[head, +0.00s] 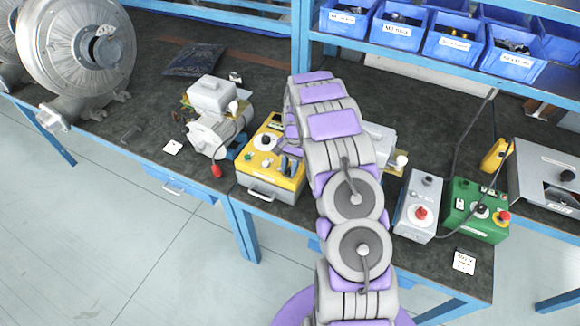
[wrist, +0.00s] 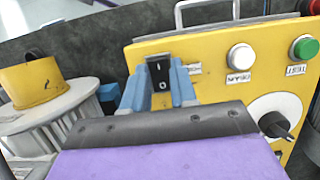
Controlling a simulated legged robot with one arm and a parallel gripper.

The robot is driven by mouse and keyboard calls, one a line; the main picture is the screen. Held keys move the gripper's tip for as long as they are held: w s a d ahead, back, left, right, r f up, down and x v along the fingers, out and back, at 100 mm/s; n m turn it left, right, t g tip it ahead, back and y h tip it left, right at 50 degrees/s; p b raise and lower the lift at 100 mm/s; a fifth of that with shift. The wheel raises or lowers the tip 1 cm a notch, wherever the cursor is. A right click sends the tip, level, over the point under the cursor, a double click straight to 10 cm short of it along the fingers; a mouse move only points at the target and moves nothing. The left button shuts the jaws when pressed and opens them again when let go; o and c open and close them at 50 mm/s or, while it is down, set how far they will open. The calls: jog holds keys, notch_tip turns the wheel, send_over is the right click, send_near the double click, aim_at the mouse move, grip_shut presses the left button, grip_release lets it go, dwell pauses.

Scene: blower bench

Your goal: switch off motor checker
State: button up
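The motor checker appears to be the yellow box (head: 272,186) with a carrying handle, dial and buttons, on the bench left of my arm. In the wrist view its yellow panel (wrist: 205,60) carries a black rocker switch (wrist: 159,74) marked I and O. I cannot tell which side of the rocker is pressed. My gripper (wrist: 157,84) is open, with its two blue-grey fingers on either side of the rocker. I cannot tell whether they touch it. In the head view my gripper (head: 289,167) is at the box's right part.
The panel also has a white button (wrist: 240,56), a green button (wrist: 305,48) and a dial (wrist: 275,110). A finned body with a yellow cap (wrist: 32,87) stands close by. A grey motor (head: 208,133) is left of the box. A green box (head: 478,212) is at the right.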

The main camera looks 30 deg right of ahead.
jog(key=o, duration=0.4)
jog(key=shift+a, duration=0.1)
jog(key=shift+r, duration=0.1)
jog(key=shift+w+d+r, duration=0.1)
jog(key=shift+d+r, duration=0.1)
jog(key=shift+r, duration=0.05)
jog(key=shift+p+v, duration=0.85)
jog(key=shift+v, duration=7.45)
jog(key=shift+a, duration=0.1)
